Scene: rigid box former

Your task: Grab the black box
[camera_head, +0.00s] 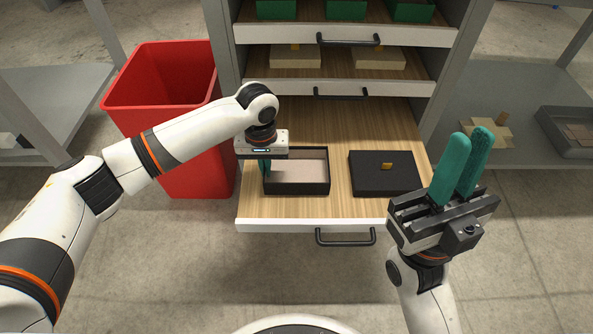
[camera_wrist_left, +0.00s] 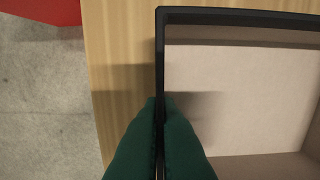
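An open black box (camera_head: 297,188) with a pale inside sits on the pulled-out wooden drawer, left of centre. My left gripper (camera_head: 265,168) points down at the box's left wall. In the left wrist view, its green fingers (camera_wrist_left: 160,105) are closed around the box's left wall (camera_wrist_left: 160,65), one outside and one inside. The box rests on the drawer. A flat black lid (camera_head: 386,174) with a small gold tab lies to its right. My right gripper (camera_head: 472,132) is raised at the right, empty, with its fingers side by side and seemingly together.
The lowest drawer (camera_head: 300,210) is pulled out. Drawers above hold beige boxes (camera_head: 296,57) and green boxes (camera_head: 345,9). A red bin (camera_head: 172,90) stands left of the drawer unit. Grey shelves stand on both sides, the right one with a grey tray (camera_head: 570,125). Floor in front is clear.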

